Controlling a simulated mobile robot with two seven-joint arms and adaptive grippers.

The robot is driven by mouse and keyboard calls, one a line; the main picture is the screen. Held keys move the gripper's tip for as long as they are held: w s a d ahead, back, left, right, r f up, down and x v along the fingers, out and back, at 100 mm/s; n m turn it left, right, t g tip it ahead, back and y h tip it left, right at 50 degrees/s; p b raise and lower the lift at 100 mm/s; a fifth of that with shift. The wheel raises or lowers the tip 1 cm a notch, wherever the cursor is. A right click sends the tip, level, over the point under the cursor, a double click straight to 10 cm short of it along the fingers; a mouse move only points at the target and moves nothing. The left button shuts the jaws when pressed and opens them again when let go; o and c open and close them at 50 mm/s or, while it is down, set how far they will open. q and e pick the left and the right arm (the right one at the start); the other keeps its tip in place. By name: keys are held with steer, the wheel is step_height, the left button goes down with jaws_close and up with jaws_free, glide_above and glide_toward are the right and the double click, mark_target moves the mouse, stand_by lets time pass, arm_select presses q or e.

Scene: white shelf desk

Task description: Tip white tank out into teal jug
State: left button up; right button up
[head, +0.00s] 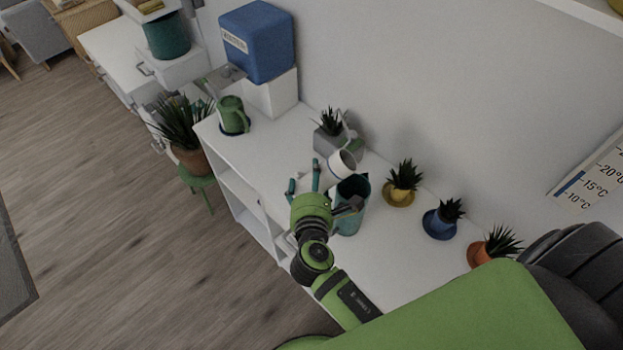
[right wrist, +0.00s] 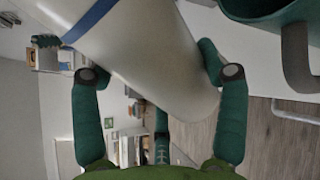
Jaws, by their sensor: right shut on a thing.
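The white tank (head: 342,163) is tilted, its open mouth towards the right, just above and behind the rim of the teal jug. My right gripper (head: 304,174) is shut on it; the right wrist view shows the white body with a blue band (right wrist: 135,50) between the green fingers. The teal jug (head: 349,220) stands upright on the shelf desk, right of the gripper, its mouth open and dark inside. Its rim and handle show at the top right of the right wrist view (right wrist: 296,55). No stream or contents are visible. My left gripper is not in view.
On the white desk (head: 400,262) stand a grey planter (head: 325,143) behind the tank, and yellow (head: 399,196), blue (head: 436,226) and orange (head: 479,252) plant pots to the right.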

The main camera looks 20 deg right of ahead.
steer(key=shift+a+f+m, duration=0.2)
steer(key=shift+m, duration=0.1)
stand_by(0.4)
steer(key=shift+w+a+r+m+y, duration=0.1)
steer(key=shift+a+m+y, duration=0.15)
steer(key=shift+m, duration=0.25)
steer(key=shift+w+a+m+y, duration=0.1)
steer(key=shift+a+m+y, duration=0.05)
steer(key=shift+m+y, duration=0.3)
stand_by(1.4)
steer(key=shift+a+r+m+y+p, duration=0.1)
steer(key=shift+r+m+y+p, duration=0.35)
steer(key=shift+m, duration=0.7)
stand_by(1.2)
steer(key=shift+r+m+t+y, duration=0.4)
steer(key=shift+r+m, duration=0.25)
steer(key=shift+m, duration=0.15)
stand_by(1.8)
